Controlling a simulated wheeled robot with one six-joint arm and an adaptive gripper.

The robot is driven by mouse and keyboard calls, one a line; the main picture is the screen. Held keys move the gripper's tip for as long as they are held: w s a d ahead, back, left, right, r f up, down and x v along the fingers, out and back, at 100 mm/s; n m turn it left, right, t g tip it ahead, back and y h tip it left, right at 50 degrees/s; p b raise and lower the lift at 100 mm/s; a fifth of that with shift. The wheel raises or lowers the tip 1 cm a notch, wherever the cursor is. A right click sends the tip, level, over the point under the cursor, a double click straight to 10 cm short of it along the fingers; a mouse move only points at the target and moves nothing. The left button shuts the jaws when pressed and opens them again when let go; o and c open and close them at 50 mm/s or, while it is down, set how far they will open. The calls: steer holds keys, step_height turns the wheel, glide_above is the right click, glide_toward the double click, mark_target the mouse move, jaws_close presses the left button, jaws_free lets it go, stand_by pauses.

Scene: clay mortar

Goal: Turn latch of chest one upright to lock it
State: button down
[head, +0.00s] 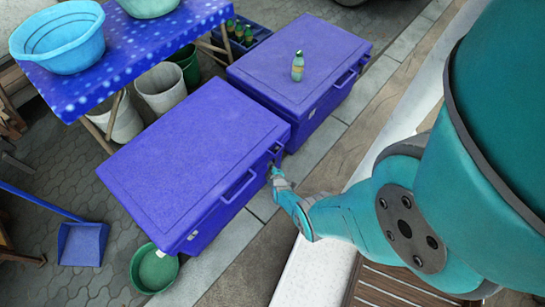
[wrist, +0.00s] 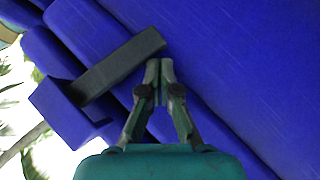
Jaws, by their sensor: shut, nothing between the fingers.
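Two closed blue chests stand in a row in the head view, a nearer one (head: 190,160) and a farther one (head: 290,62). No marking that I can read says which is chest one. My gripper (head: 277,174) is at the side of the nearer chest, close to its right front corner. In the wrist view my gripper (wrist: 160,66) is shut and empty, its fingertips together. A dark grey bar-shaped latch (wrist: 120,66) lies slanted just beyond and left of the fingertips. I cannot tell whether they touch. The latch is too small to make out clearly in the head view.
A green bottle (head: 298,66) stands on the farther chest's lid. A blue-clothed table (head: 130,45) with basins is at the upper left. A green bowl (head: 154,270) and a blue dustpan (head: 82,244) are on the paving. Pavement runs clear along the chests' right side.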

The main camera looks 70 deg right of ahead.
steer(key=shift+d+f, duration=0.2)
steer(key=shift+f, duration=0.15)
steer(key=shift+s+d, duration=0.1)
stand_by(0.5)
